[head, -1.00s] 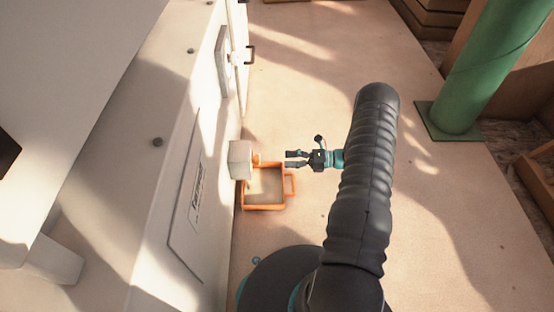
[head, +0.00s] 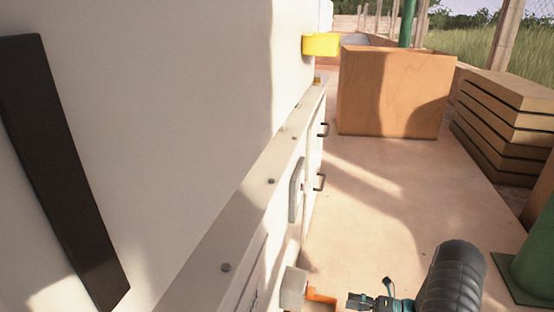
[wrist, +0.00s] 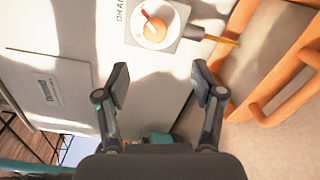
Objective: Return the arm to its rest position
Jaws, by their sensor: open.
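My gripper (head: 354,301) shows at the bottom of the head view, beside the white machine, with my dark arm at its right. In the wrist view my gripper (wrist: 161,82) has its two fingers spread with nothing between them. Past the fingertips is a grey box with a round orange-and-white dial (wrist: 153,29) and a red pointer, next to partly cut-off lettering. The fingers appear apart from it. The same grey box (head: 293,288) juts from the machine's side in the head view.
An orange tray (wrist: 228,105) lies right of the fingers. The white machine (head: 200,120) fills the left. A wooden box (head: 392,95), stacked boards (head: 505,125) and a green post (head: 535,255) stand farther off. The floor (head: 365,200) between is clear.

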